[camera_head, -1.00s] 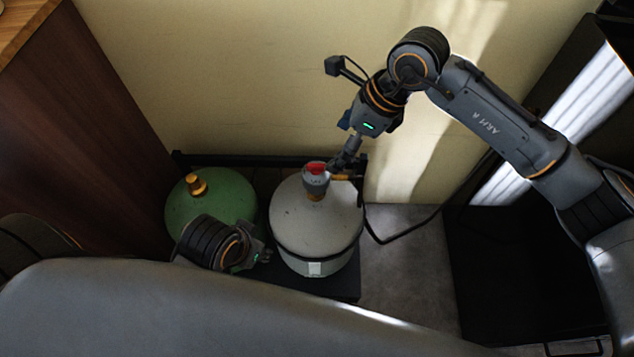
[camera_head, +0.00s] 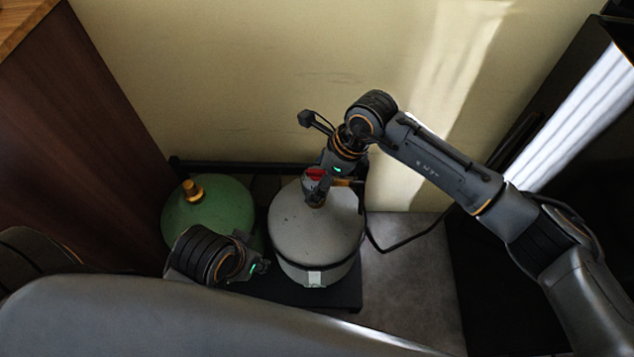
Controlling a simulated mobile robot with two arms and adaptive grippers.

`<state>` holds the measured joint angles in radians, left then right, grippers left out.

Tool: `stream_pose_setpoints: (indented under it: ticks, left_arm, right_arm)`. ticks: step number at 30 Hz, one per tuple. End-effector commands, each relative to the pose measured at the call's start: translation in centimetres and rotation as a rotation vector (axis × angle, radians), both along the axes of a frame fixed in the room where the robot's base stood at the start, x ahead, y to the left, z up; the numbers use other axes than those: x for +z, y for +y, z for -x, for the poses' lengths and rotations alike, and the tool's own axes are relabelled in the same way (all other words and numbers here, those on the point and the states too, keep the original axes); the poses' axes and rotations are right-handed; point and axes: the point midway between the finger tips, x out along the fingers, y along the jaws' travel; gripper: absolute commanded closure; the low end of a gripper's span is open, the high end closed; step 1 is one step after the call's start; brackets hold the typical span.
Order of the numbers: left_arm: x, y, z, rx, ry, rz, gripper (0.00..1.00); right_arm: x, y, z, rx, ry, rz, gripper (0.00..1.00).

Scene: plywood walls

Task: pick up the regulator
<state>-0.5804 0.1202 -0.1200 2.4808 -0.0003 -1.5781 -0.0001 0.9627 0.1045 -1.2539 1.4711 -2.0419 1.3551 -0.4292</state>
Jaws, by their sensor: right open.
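The regulator (camera_head: 315,174), a small part with a red top, sits on the grey gas bottle (camera_head: 303,222). A brass-coloured stub sticks out on its right side. My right gripper (camera_head: 318,192) is open with its dark fingers down at the regulator; they overlap its lower part, and I cannot tell whether they touch it. My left gripper (camera_head: 261,266) is low in front, between the green bottle (camera_head: 208,205) and the grey one. It is mostly hidden by its own wrist, so its fingers do not show clearly.
The green bottle has a brass valve (camera_head: 192,189) on top. Both bottles stand on a dark base (camera_head: 340,291) with a black rail (camera_head: 230,165) behind. A pale wall is close behind, a brown cabinet (camera_head: 90,150) stands left. A black hose (camera_head: 395,245) runs right over bare grey floor.

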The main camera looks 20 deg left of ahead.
Motion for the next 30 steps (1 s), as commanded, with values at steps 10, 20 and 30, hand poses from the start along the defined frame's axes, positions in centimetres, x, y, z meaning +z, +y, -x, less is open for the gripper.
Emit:
stream_pose_setpoints:
  ticks: [10,20,30]
  left_arm:
    - [-0.13,-0.07,-0.28,-0.001,-0.013,0.003,0.67]
    - [-0.14,-0.09,-0.28,-0.001,-0.013,0.003,0.67]
    - [-0.01,-0.09,-0.22,-0.002,-0.009,0.002,0.67]
  right_arm:
    - [-0.93,0.41,0.01,0.000,-0.001,-0.001,0.21]
    - [-0.93,0.39,0.02,0.000,-0.001,0.000,0.86]
    - [-0.36,0.44,-0.04,0.000,-0.002,-0.002,0.86]
